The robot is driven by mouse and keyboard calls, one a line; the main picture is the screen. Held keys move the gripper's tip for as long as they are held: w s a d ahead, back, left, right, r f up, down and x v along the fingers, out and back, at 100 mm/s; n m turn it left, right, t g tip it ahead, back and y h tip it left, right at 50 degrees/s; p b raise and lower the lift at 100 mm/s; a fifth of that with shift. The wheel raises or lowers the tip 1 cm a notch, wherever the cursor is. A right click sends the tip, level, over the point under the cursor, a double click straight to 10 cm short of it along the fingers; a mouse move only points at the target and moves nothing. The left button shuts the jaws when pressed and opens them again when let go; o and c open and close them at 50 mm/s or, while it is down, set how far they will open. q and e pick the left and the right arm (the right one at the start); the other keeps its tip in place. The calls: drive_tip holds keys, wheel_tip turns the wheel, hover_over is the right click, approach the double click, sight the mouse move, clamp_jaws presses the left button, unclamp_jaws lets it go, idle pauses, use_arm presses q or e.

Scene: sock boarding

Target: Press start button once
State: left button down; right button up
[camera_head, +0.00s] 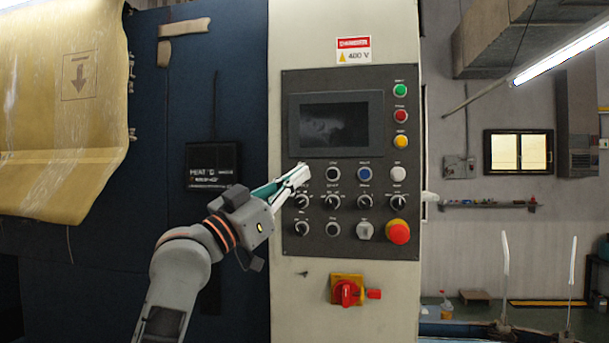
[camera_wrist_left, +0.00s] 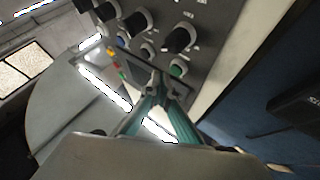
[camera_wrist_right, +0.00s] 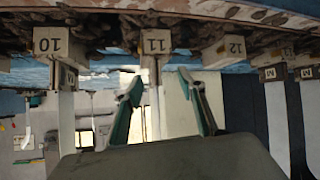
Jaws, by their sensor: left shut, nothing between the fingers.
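The control panel (camera_head: 340,235) is dark grey with a screen, knobs and buttons. A green button (camera_head: 400,90) tops its right column; its small label is not clearly readable. Another green button (camera_wrist_left: 178,70) shows in the left wrist view, just past the fingertips of my left gripper (camera_wrist_left: 158,88). In the head view my left gripper (camera_head: 303,172) is shut and empty at the left end of the upper button row, covering that spot. I cannot tell whether the tips touch. My right gripper (camera_wrist_right: 160,82) is open and empty in the right wrist view, outside the head view.
A red button (camera_head: 400,116) and a yellow button (camera_head: 400,142) sit below the upper green one. A red mushroom button (camera_head: 398,231) is lower right. A red rotary switch (camera_head: 347,292) is under the panel. Numbered blocks (camera_wrist_right: 155,41) line the right wrist view.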

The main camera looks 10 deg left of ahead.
use_arm(q)
drive_tip(key=s+p, duration=0.2)
drive_tip(key=s, duration=0.2)
drive_tip(key=shift+s+f, duration=0.15)
drive_tip(key=shift+s, duration=0.15)
idle(0.6)
